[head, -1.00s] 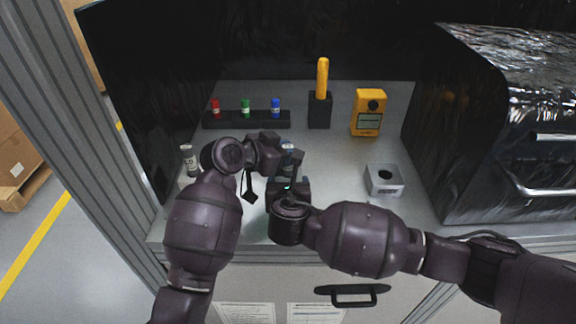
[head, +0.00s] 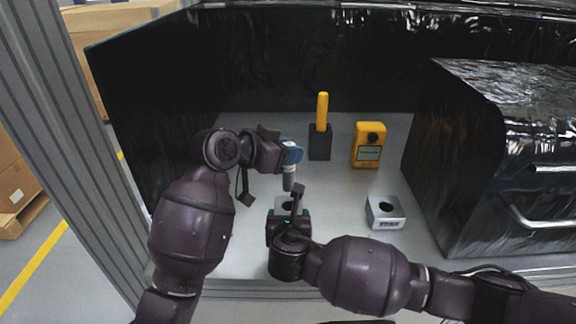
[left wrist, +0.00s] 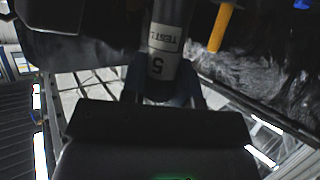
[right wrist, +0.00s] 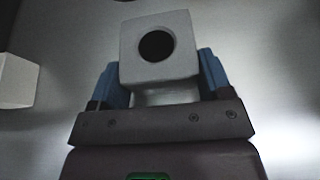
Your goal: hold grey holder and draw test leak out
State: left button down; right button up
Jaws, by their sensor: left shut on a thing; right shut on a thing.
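The test leak (head: 288,182), a grey cylinder with a white label, hangs upright from my left gripper (head: 291,153). The left wrist view shows its label and the number 5 on the test leak (left wrist: 168,40) between the fingers. My right gripper (head: 287,215) is shut on the grey holder (head: 284,201), a light block low on the worktop. In the right wrist view the blue fingers clasp the holder (right wrist: 150,70) from both sides, and its round hole is dark and empty. The test leak's lower end is above the holder, apart from it.
A second grey block with a hole (head: 386,212) stands to the right. Behind are a yellow-handled tool in a black stand (head: 320,143) and a yellow meter (head: 368,146). A black foil-covered box (head: 490,150) bounds the right, a dark panel (head: 150,100) the left.

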pick_arm(q)
jog(key=shift+r, duration=0.35)
pick_arm(e)
jog(key=o, duration=1)
jog(key=shift+s, duration=0.1)
